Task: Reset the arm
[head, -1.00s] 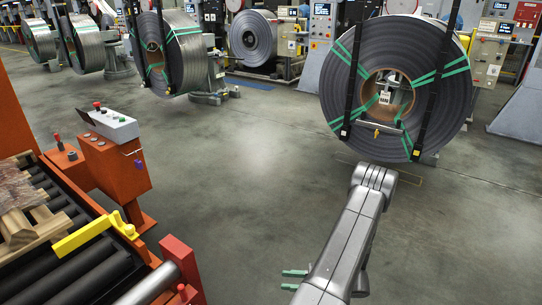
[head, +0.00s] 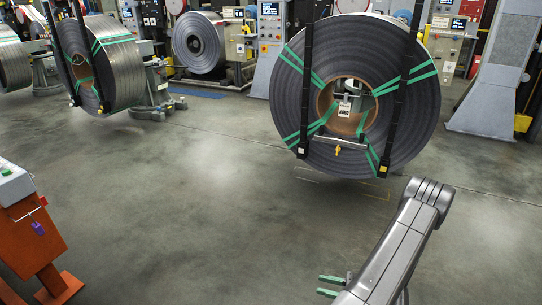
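My arm (head: 390,250) rises from the lower edge right of centre in the head view. It bends at a rounded grey joint below and right of the large coil. My gripper (head: 322,286) shows low in the picture, left of the arm. Its two green fingers point left with a gap between them, and nothing is seen between them. The gripper's body is mostly hidden behind the arm link.
A large strapped steel coil (head: 286,90) hangs ahead, with a tag at its core. An orange console (head: 30,235) is at the lower left. Machine cabinets (head: 270,45) line the back. The grey floor (head: 180,210) between is clear.

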